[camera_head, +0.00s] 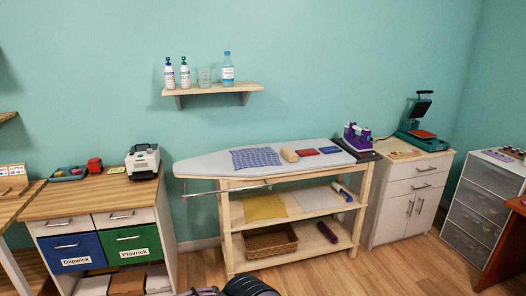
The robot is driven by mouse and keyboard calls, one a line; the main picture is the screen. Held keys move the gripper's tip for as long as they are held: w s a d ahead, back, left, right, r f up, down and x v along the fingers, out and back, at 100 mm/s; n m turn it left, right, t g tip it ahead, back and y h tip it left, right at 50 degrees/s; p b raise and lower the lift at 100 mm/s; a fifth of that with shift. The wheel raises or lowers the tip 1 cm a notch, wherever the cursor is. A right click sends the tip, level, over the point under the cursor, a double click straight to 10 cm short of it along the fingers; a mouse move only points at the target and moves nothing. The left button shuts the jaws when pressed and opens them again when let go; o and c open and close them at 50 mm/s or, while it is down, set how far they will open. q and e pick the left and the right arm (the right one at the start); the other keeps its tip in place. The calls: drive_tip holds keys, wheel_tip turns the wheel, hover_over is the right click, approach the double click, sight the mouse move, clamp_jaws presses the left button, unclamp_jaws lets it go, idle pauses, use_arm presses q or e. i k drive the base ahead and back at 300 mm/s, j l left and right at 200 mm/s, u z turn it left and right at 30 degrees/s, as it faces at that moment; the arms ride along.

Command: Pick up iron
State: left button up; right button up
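The purple and white iron (357,136) stands at the right end of the ironing board (205,165), on or beside a dark flat pad (366,155). It looks upright and nothing is touching it from my side. Neither of my grippers can be made out in the head view. Only dark rounded shapes show at the bottom edge, well below and in front of the board.
On the board lie a blue patterned cloth (255,157), a tan block (289,155), a red cloth (306,152) and a blue cloth (330,150). A white cabinet (410,190) with a heat press (422,135) stands right. Floor (400,265) is clear in front.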

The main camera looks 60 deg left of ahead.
sight(358, 144)
drive_tip(key=u, duration=1.45)
